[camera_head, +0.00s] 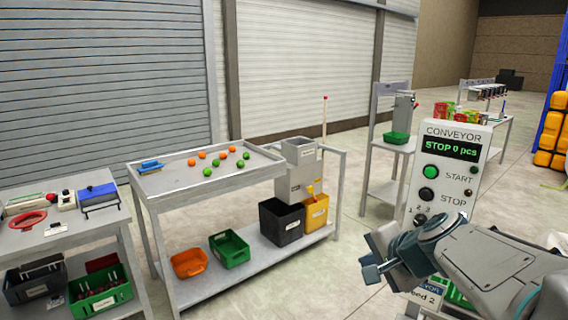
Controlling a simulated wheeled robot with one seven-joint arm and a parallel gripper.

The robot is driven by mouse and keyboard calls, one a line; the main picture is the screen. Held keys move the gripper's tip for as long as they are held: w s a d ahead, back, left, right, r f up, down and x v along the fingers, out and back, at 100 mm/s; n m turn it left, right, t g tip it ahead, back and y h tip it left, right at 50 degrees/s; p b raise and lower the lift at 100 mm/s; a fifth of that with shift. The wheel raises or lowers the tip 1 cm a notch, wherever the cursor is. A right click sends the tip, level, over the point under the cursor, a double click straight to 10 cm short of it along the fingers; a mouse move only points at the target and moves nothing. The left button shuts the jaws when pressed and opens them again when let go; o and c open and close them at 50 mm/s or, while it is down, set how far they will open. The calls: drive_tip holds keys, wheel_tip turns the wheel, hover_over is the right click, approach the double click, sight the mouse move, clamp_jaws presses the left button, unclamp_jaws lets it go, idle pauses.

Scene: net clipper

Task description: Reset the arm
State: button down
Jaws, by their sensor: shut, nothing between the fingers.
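My gripper (375,270) is at the lower right of the head view, at the end of my grey arm that comes in from the right edge. It is shut and holds nothing. It is in front of the lower part of the white conveyor control panel (448,160), which reads "STOP 0 pcs" and has a green START button and a dark STOP button. I cannot tell whether the gripper touches the panel. The arm hides the panel's lower part.
A grey table (210,183) at centre holds orange and green balls, with bins on its lower shelf. Another table (70,235) with tools stands at the left. A narrow stand (386,146) with a green tray is behind. Floor between them is clear.

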drive_tip(key=s+a+f+n+g+h, duration=0.1)
drive_tip(key=s+f+n+g, duration=0.2)
drive_tip(key=s+n, duration=0.3)
drive_tip(key=s+a+f+n+g+h, duration=0.1)
drive_tip(key=s+f+n+g+h, duration=0.1)
drive_tip(key=s+f+n, duration=0.3)
drive_tip(key=s+f, duration=0.1)
drive_tip(key=s, duration=0.3)
drive_tip(key=shift+s+a+n+g, duration=0.25)
drive_tip(key=shift+s+n+g, duration=0.15)
drive_tip(key=shift+d, duration=0.1)
